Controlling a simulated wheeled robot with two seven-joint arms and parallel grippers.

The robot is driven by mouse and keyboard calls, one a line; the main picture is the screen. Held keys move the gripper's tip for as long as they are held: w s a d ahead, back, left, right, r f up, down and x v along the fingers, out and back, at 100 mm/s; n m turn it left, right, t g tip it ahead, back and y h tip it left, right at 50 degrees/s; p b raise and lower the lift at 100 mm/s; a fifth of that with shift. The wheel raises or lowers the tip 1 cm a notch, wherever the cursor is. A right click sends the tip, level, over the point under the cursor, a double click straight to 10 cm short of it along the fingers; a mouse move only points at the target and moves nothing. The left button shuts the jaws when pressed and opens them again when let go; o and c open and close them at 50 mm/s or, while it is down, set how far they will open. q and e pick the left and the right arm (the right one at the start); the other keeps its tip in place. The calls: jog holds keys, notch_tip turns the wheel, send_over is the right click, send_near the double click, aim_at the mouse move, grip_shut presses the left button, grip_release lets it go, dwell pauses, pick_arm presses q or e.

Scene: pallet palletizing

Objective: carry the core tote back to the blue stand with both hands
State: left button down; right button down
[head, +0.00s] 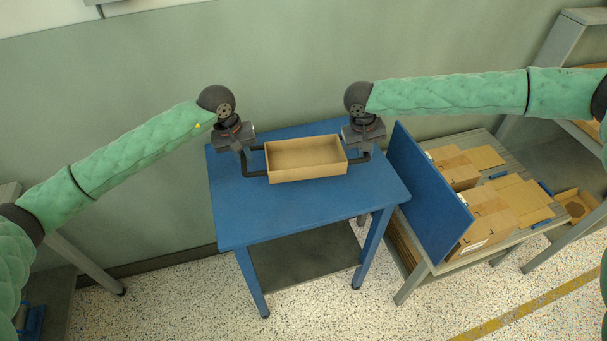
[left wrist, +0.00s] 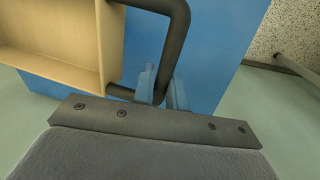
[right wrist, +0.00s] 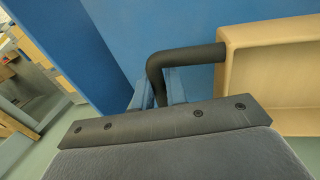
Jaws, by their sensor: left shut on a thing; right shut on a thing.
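The core tote (head: 306,174) is a shallow tan open box with a black bar handle at each end. It looks empty and level, over the top of the blue stand (head: 300,215); I cannot tell whether it touches the surface. My left gripper (head: 244,147) is shut on the left handle, which shows between its fingers in the left wrist view (left wrist: 160,95). My right gripper (head: 368,150) is shut on the right handle, also seen in the right wrist view (right wrist: 160,95). The tote's wall shows beside each handle in the wrist views.
A blue upright panel (head: 428,190) stands right of the stand. Beyond it, a grey slatted table (head: 450,262) holds cardboard boxes (head: 488,219). A green-grey wall (head: 290,60) is close behind the stand. The stand's front top is clear.

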pick_arm(q)
jog(key=shift+a+f, duration=0.15)
jog(key=shift+f, duration=0.45)
pick_arm(e)
jog(key=shift+a+f, duration=0.15)
jog(key=shift+f, duration=0.45)
pick_arm(q)
jog(key=shift+f+b, duration=0.25)
jog(key=shift+b, duration=0.2)
pick_arm(e)
jog(key=shift+f, duration=0.2)
